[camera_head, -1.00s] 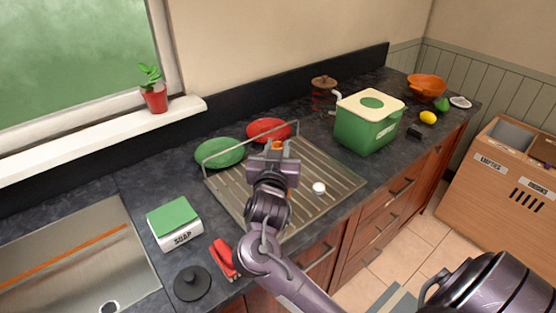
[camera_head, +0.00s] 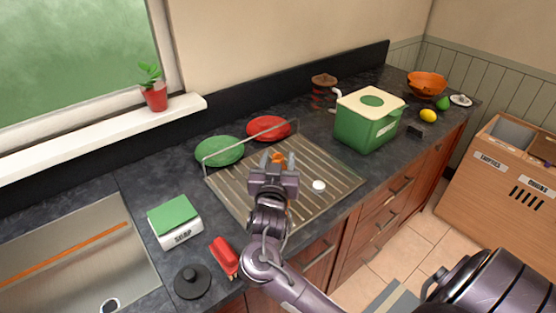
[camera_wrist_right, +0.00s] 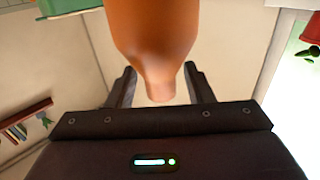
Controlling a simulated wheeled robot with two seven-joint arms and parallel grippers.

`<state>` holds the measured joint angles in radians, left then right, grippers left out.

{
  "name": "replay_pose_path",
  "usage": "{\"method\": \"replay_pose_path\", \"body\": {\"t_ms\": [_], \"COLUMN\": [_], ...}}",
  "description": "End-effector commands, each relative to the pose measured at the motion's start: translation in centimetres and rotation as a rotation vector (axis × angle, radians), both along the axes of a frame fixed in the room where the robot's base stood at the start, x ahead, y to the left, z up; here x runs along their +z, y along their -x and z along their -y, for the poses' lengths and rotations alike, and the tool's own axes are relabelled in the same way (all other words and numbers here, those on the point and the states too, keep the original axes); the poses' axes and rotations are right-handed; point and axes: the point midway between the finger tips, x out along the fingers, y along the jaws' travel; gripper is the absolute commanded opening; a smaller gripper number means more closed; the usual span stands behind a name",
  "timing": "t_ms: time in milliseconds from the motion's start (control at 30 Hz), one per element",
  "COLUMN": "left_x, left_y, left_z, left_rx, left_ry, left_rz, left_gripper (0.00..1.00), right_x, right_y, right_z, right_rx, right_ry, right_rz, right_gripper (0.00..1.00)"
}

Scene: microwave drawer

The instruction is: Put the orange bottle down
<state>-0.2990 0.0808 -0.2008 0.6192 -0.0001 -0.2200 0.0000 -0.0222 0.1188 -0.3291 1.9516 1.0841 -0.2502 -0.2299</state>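The orange bottle (camera_head: 277,158) shows only as a small patch between the fingertips of my right gripper in the head view; the gripper hides the rest. It is over the ribbed metal drying rack (camera_head: 327,164); I cannot tell whether it touches the rack. In the right wrist view the orange bottle (camera_wrist_right: 155,45) fills the upper middle, its narrow end towards the palm. My right gripper (camera_head: 278,161) is open, with its fingers on either side of the bottle. A gap shows beside the left finger in the wrist view. My left gripper is not in view.
A green plate (camera_head: 219,151) and a red plate (camera_head: 268,128) stand at the rack's back. A white round object (camera_head: 319,186) lies on the rack. A green box (camera_head: 368,122) is right; a soap box (camera_head: 176,220), red object (camera_head: 224,256) and black lid (camera_head: 192,281) are left.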

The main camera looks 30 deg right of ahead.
Motion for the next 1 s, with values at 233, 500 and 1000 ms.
{"method": "replay_pose_path", "body": {"t_ms": [233, 500, 1000], "left_x": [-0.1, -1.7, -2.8], "left_y": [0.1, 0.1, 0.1], "left_z": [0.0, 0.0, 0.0], "left_rx": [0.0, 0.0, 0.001], "left_ry": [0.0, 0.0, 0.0], "left_rz": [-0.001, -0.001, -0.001], "left_gripper": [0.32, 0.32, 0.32], "right_x": [0.2, -0.1, 0.3], "right_y": [0.4, 4.5, 9.2], "right_z": [-0.5, -3.9, -7.8], "right_rx": [0.003, 0.003, -0.001], "right_ry": [-0.002, -0.006, 0.001], "right_rz": [0.001, 0.0, -0.001], "right_gripper": [0.47, 0.47, 0.47]}}
